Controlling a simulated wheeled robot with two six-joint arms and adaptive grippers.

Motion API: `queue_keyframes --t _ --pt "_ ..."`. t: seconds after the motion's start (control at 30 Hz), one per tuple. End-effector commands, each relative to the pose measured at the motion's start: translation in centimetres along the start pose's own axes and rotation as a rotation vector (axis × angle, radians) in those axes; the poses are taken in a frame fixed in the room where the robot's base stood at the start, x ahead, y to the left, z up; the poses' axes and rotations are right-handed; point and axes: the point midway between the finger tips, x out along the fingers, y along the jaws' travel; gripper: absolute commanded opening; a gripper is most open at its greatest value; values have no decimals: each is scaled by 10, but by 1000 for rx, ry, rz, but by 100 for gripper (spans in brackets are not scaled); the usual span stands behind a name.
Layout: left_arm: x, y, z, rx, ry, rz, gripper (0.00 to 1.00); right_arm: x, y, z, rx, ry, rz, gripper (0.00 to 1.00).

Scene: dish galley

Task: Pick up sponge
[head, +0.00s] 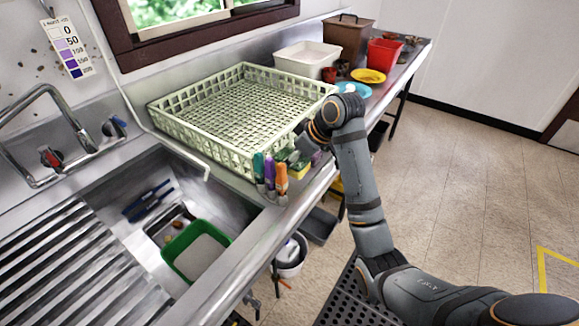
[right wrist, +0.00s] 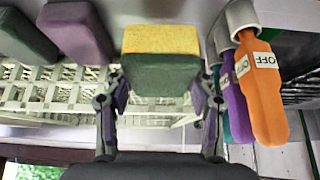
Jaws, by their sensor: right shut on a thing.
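The sponge (right wrist: 160,42), yellow with a dark green layer, sits between the two fingers of my right gripper (right wrist: 158,98) in the right wrist view. The fingers are shut on its sides. In the head view my right arm reaches over the counter's front edge, and its gripper is down beside the pale green rack, mostly hidden by the wrist. A small part of the yellow and green sponge (head: 299,172) shows there. A purple sponge (right wrist: 77,32) and another dark green one (right wrist: 25,40) lie beside it. My left gripper is not in view.
Orange (head: 281,180), purple and teal handles, marked OFF in the wrist view, stand close to the gripper. The pale green rack (head: 165,120) lies behind. The sink with a green-rimmed tray (head: 228,240) is at left. Bins and plates stand farther back.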

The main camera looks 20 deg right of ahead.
Motion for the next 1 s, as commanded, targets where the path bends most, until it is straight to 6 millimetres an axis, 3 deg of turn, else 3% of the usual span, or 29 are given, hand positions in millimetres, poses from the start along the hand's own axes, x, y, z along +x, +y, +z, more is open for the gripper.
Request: queue_keyframes --t 0.07,0.13,0.27,0.37,0.7,1.0 --pt "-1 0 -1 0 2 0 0 -27 -6 1 -4 3 7 45" --pt "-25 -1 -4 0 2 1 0 -58 -13 -2 -1 -2 5 45" --pt "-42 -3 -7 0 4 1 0 -82 -26 14 -2 -7 3 45" --pt "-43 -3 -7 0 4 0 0 -96 -34 27 -3 -5 6 45" --pt "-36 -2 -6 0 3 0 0 -127 -51 49 -2 -2 6 45" --pt "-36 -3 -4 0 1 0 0 -132 -56 52 1 -2 0 45"
